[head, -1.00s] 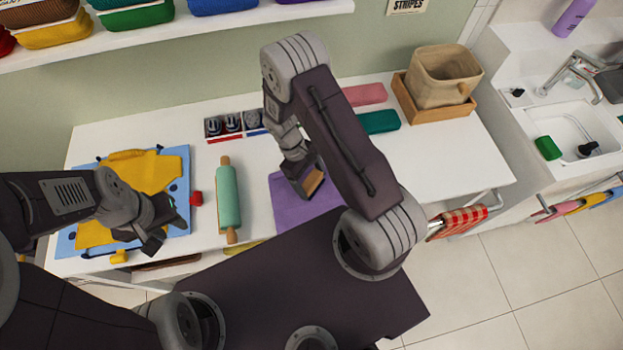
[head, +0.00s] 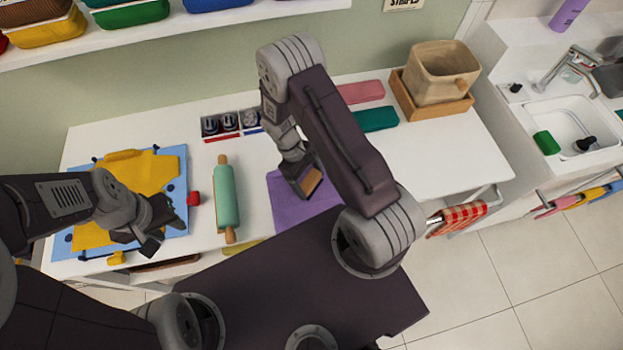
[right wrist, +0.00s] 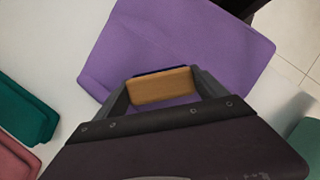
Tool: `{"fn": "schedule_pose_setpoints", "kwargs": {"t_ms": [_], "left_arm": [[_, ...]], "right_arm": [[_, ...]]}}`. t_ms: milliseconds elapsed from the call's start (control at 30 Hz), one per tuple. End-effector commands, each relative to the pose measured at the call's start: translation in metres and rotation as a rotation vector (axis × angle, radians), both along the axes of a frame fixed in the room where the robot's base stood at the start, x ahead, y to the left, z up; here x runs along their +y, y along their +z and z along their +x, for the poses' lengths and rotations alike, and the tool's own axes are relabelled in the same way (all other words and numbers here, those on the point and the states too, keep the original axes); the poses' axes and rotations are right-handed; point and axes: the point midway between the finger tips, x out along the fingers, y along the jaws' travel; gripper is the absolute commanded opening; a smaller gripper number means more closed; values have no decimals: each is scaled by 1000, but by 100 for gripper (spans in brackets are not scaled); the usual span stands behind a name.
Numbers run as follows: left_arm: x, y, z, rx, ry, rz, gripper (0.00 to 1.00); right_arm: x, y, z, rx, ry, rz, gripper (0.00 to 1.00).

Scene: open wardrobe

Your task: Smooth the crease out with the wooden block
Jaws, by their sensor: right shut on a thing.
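A purple cloth (head: 288,207) lies flat on the white table; it fills much of the right wrist view (right wrist: 170,45). A faint line shows near its left edge there, but I cannot tell if it is the crease. My right gripper (head: 308,186) is shut on the wooden block (head: 313,182), which also shows between its fingers in the right wrist view (right wrist: 162,87). The block is over the cloth; I cannot tell whether it touches. My right arm hides part of the cloth. My left gripper (head: 166,226) is over the blue board's right part, with no thing seen in it; its fingers look apart.
A green rolling pin (head: 227,198) lies left of the cloth. A blue board (head: 175,200) with yellow cloth (head: 140,172) and a red piece (head: 193,198) are further left. Teal (head: 376,119) and pink (head: 362,92) folded cloths and a basket (head: 440,75) stand behind right.

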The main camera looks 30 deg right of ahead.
Motion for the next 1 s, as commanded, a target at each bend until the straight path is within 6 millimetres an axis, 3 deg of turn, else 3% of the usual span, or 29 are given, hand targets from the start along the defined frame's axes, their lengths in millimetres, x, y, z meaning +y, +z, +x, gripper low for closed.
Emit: {"fn": "schedule_pose_setpoints", "kwargs": {"t_ms": [133,700,1000], "left_arm": [[0,16,0,0,0,0,36],[0,60,0,0,0,0,36],[0,64,0,0,0,0,36]], "right_arm": [[0,27,0,-2,-1,1,44],[1,76,2,0,-4,1,44],[2,81,2,0,-4,1,44]]}}
